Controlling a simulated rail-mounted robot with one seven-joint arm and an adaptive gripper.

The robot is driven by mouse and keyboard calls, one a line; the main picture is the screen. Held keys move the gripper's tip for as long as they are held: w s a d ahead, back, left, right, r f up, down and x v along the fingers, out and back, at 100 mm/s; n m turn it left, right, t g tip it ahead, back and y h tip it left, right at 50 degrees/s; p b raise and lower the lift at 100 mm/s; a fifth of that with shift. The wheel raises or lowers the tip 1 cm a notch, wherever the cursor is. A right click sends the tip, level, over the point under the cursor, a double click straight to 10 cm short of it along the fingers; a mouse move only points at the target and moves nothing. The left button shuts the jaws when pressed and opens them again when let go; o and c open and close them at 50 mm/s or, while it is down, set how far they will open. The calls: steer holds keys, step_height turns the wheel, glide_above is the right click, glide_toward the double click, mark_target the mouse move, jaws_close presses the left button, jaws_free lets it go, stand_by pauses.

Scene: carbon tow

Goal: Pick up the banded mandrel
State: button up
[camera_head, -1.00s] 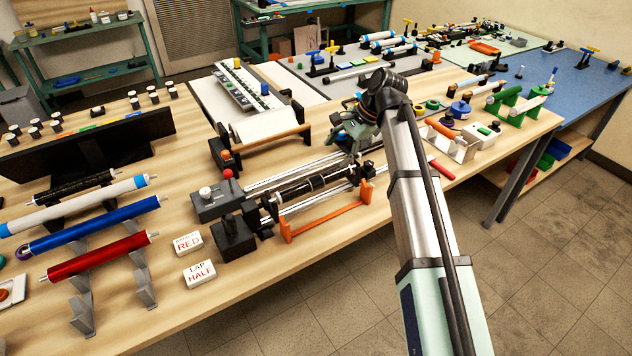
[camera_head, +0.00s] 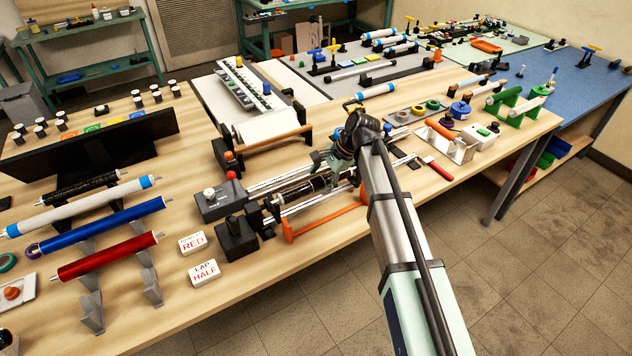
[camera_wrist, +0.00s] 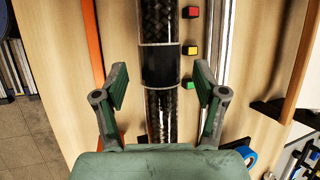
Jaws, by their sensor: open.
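The banded mandrel is a black woven carbon tube (camera_head: 308,188) lying in the winding rig on the bench in the head view. In the wrist view, the mandrel (camera_wrist: 159,22) runs top to bottom through the middle, with a smooth dark band (camera_wrist: 160,67) edged by thin pale lines. My gripper (camera_wrist: 161,82) is open, one finger on each side of the mandrel near the band, with visible gaps on both sides. In the head view my gripper (camera_head: 332,163) is over the right part of the mandrel and hides some of it. Fingertip depth relative to the mandrel is unclear.
The rig has a grey end block (camera_head: 220,201), steel rails and an orange bar (camera_head: 325,219) along its front. Red, yellow and green blocks (camera_wrist: 190,48) sit beside the mandrel. Coloured rollers (camera_head: 105,256) rest on stands at left. Label blocks (camera_head: 205,272) stand in front.

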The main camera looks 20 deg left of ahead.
steer(key=shift+s+a+f, duration=0.1)
steer(key=shift+a+f, duration=0.15)
steer(key=shift+f, duration=0.25)
jaws_close()
steer(key=shift+r, duration=0.15)
